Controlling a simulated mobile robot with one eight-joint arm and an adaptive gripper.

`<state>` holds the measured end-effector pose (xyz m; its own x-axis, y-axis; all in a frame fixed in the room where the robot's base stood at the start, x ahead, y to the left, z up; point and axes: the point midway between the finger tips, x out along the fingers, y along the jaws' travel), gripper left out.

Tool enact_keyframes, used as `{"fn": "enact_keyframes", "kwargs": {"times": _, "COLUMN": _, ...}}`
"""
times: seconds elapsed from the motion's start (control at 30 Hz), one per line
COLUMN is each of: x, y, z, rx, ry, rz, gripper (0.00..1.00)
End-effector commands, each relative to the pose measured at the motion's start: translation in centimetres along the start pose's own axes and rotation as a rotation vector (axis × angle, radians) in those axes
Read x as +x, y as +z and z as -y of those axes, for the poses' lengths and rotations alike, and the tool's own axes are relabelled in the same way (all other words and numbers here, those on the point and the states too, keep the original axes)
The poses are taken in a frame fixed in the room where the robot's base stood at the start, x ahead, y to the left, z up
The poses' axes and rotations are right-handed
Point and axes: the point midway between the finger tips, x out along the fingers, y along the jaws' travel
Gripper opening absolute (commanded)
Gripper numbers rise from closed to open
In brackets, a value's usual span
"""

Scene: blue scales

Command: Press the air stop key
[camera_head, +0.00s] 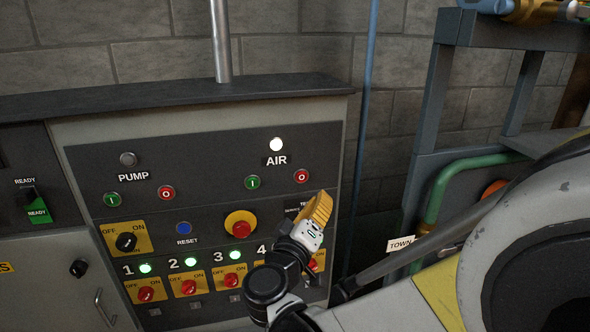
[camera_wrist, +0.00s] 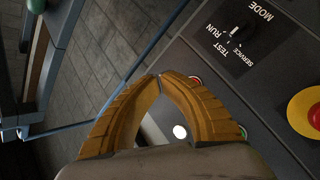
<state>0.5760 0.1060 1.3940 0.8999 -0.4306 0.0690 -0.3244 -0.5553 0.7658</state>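The air stop key (camera_head: 301,176) is a red round button marked O. It sits below and right of the AIR label, right of the green air start key (camera_head: 252,182). My gripper (camera_head: 324,195) has yellow fingers and is in front of the panel, its tips just below and right of the stop key in the picture. In the wrist view the fingertips (camera_wrist: 160,77) meet, with nothing between them. A small red and white edge shows beside the right finger, mostly hidden by it; a green edge shows lower down. I cannot tell whether the tips touch the panel.
The lit white air lamp (camera_head: 276,144) is above the keys. A red emergency button (camera_head: 241,228) on yellow and a mode switch (camera_wrist: 240,32) are nearby. Pump keys (camera_head: 166,193) are at left. A blue pipe (camera_head: 364,120) and metal frame stand right of the panel.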

Motion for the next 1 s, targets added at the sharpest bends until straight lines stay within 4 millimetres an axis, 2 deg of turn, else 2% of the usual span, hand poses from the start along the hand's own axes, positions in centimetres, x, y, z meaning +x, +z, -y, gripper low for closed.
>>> {"fn": "enact_keyframes", "kwargs": {"times": 0.5, "x": 5.3, "y": -2.8, "z": 2.9, "rx": -0.001, "ry": 0.001, "rz": 0.002, "gripper": 0.00}}
{"fn": "enact_keyframes", "kwargs": {"times": 0.7, "x": 6.4, "y": -3.4, "z": 3.5, "rx": 0.000, "ry": 0.000, "rz": 0.001, "gripper": 0.00}}
{"fn": "enact_keyframes", "kwargs": {"times": 1.0, "x": 6.6, "y": -3.5, "z": 3.5, "rx": 0.000, "ry": 0.000, "rz": 0.001, "gripper": 0.00}}
